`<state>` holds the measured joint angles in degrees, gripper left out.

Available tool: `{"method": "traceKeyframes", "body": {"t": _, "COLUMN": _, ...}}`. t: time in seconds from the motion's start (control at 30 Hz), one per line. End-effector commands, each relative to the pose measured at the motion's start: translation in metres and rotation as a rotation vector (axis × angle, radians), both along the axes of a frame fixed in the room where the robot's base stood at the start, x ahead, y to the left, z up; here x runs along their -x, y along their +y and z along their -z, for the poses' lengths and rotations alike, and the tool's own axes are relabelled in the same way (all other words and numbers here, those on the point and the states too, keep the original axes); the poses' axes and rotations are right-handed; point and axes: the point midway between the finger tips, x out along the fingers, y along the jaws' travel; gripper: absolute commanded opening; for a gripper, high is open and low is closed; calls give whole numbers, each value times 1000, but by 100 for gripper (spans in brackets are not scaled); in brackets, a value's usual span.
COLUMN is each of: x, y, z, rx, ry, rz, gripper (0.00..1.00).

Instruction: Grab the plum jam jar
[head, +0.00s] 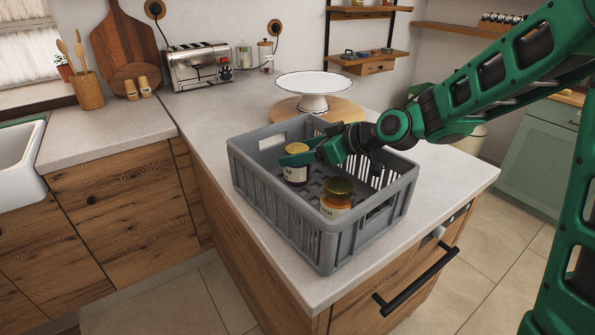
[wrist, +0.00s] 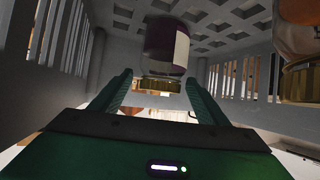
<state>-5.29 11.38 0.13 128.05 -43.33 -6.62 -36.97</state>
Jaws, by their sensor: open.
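My gripper (wrist: 158,84) is open, with one fingertip on each side of the lid end in the picture. I cannot tell whether they touch it. In the head view my gripper (head: 302,155) reaches into the crate from the right.
The grey crate (head: 282,217) has slatted walls close around my gripper and stands on the counter (head: 440,172). An amber jar (head: 336,208) with a gold lid stands in its near corner; it also shows in the wrist view (wrist: 294,38). A white cake stand (head: 313,86) is behind.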

Motion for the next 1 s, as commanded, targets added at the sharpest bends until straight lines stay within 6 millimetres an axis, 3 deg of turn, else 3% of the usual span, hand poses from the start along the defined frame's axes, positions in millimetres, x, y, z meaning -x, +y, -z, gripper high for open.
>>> {"method": "traceKeyframes", "body": {"t": 0.4, "x": -7, "y": 11, "z": 7, "rx": 0, "ry": 0, "rz": 1, "gripper": 69}}
{"method": "traceKeyframes", "body": {"t": 0.7, "x": -7, "y": 11, "z": 7, "rx": 0, "ry": 0, "rz": 1, "gripper": 0}}
{"method": "traceKeyframes", "body": {"t": 1.0, "x": -7, "y": 11, "z": 7, "rx": 1, "ry": 1, "rz": 0, "gripper": 0}}
